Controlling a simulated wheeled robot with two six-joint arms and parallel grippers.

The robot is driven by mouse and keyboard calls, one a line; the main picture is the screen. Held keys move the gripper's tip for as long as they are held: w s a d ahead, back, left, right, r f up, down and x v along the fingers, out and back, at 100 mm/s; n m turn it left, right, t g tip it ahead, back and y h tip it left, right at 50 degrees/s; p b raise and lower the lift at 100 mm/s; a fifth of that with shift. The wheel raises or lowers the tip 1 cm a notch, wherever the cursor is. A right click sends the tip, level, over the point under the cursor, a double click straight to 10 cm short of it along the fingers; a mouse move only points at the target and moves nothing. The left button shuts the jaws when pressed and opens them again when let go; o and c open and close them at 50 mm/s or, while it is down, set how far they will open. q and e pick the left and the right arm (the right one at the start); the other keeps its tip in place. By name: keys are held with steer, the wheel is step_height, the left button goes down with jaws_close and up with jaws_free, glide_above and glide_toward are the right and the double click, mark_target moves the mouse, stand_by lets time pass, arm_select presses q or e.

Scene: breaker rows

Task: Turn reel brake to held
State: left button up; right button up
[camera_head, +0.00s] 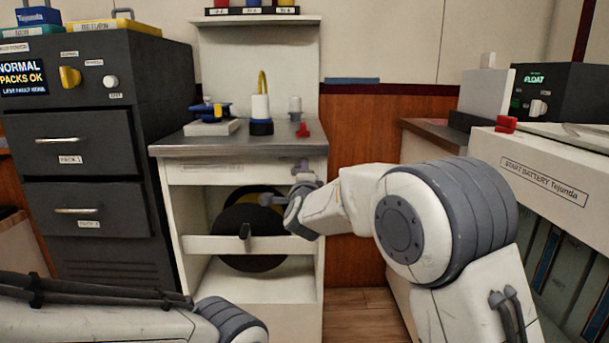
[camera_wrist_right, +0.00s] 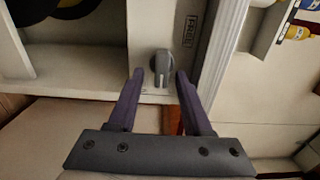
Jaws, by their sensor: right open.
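A small grey turn knob (camera_wrist_right: 161,69) sits on the pale cabinet frame in the right wrist view, next to a small label (camera_wrist_right: 189,31) that is too small to read surely. I take it for the reel brake; its position, held or not, cannot be told. My right gripper (camera_wrist_right: 160,74) is open, with its fingertips on either side of the knob; whether they touch it is unclear. In the head view my right gripper (camera_head: 287,186) is at the cabinet's right post and hides the knob. The dark reel (camera_head: 250,262) sits inside the cabinet. My left gripper is out of view.
A grey worktop (camera_head: 245,143) with small tools is above. A dark drawer cabinet (camera_head: 110,140) stands left, a white battery unit (camera_head: 550,175) right.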

steer(key=s+p, duration=0.1)
steer(key=s, duration=0.9)
steer(key=shift+s+p, duration=0.25)
steer(key=shift+p, duration=0.15)
